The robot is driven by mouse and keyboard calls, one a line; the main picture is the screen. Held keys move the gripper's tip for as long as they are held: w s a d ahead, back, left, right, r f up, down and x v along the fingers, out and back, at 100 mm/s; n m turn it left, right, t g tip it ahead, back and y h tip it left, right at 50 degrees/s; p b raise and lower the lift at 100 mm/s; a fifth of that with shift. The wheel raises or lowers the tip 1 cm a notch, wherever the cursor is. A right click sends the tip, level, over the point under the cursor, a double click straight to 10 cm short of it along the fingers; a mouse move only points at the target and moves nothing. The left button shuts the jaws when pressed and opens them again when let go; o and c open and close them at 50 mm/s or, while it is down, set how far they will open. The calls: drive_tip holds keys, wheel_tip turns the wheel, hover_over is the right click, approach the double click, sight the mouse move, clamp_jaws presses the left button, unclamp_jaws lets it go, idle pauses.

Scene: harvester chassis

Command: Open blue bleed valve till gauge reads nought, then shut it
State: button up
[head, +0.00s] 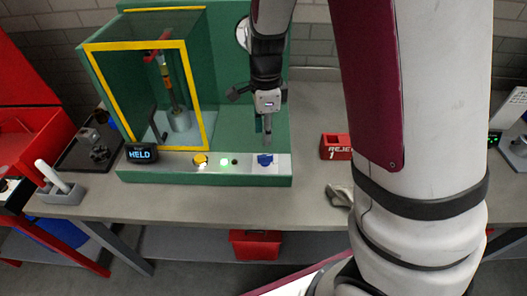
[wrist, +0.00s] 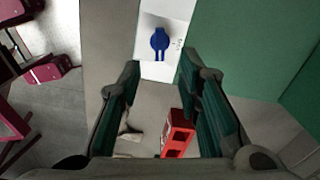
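The blue bleed valve (head: 265,160) sits on the pale front panel at the right end of the green machine. In the wrist view the valve (wrist: 159,40) shows a round blue body with a narrow handle pointing down the picture. My gripper (head: 267,138) hangs pointing down just above and behind the valve in the head view. In the wrist view my gripper (wrist: 160,68) is open and empty, its two fingers apart with the valve beyond the tips. A round white gauge (head: 242,34) on the machine's back is partly hidden by my arm; its reading is too small to tell.
A yellow-framed guard (head: 207,95) encloses a red-handled rod at left. The panel carries a HELD display (head: 142,154), a yellow button (head: 200,160) and a lit green lamp (head: 224,162). A red reject bin (head: 336,147) stands on the bench right of the machine.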

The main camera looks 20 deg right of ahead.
sight(265, 156)
wheel_tip(265, 156, down, 9)
drive_tip(key=shift+f, duration=0.15)
idle(0.4)
clamp_jaws()
